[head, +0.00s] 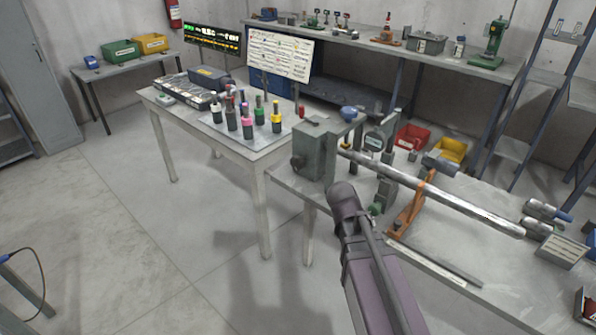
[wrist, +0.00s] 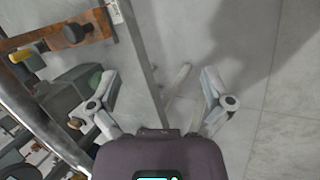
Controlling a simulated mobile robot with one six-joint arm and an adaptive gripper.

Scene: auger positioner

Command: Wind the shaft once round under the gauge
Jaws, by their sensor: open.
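The long steel shaft (head: 440,193) lies along the bench, running from the grey headstock (head: 316,150) at left to the tailstock end (head: 540,228) at right. The round dial gauge (head: 373,141) stands on a post close to the headstock, above the shaft. An orange bracket (head: 406,212) stands by the shaft's middle. In the wrist view the shaft (wrist: 40,118) crosses the left side diagonally. My gripper (wrist: 158,82) is open and empty, over the bench's edge and floor, right of the shaft and apart from it. In the head view my arm hides the gripper.
The bench (head: 440,255) carries a loose flat bar (head: 435,264) along its front. Red (head: 411,139) and yellow (head: 451,149) bins stand behind the shaft. A table with several coloured bottles (head: 247,128) is at left. The floor (head: 120,220) at left is clear.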

